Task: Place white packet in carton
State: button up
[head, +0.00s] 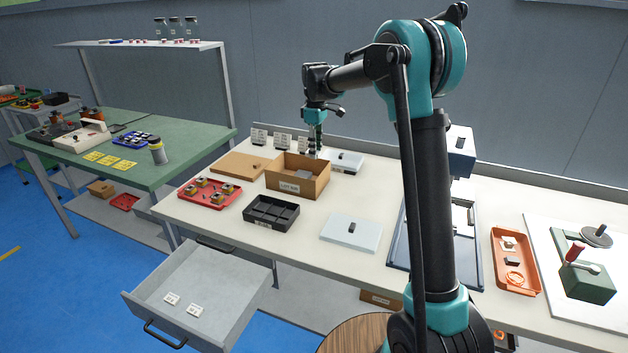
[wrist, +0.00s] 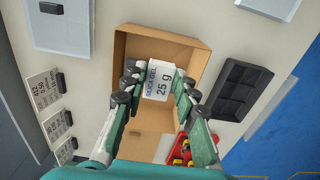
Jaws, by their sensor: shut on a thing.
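My gripper (wrist: 155,92) is shut on a white packet (wrist: 160,80) printed "SILICA GEL 25 g". In the wrist view the packet is in front of the open brown carton (wrist: 190,52), within its outline. In the head view my gripper (head: 315,145) points down at the back right of the carton (head: 290,186), and the held packet cannot be made out there. How high the packet is relative to the carton's rim cannot be told. Two more white packets (head: 172,298) (head: 194,310) lie in the open grey drawer.
A black divided tray (head: 271,223) and a red tray (head: 190,200) of parts stand near the carton. A brown board (head: 236,163) lies to its left. Label cards (head: 282,139) stand behind it. A light lidded panel (head: 350,240) lies in front on the right.

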notch_tip(320, 180, down, 13)
jog(key=shift+r, duration=0.2)
dwell(0.3)
jog(key=o, duration=0.3)
jog(key=shift+f, duration=0.1)
jog(key=o, duration=0.4)
jog(key=shift+o, duration=0.2)
notch_tip(320, 180, up, 12)
jog(key=shift+r, duration=0.15)
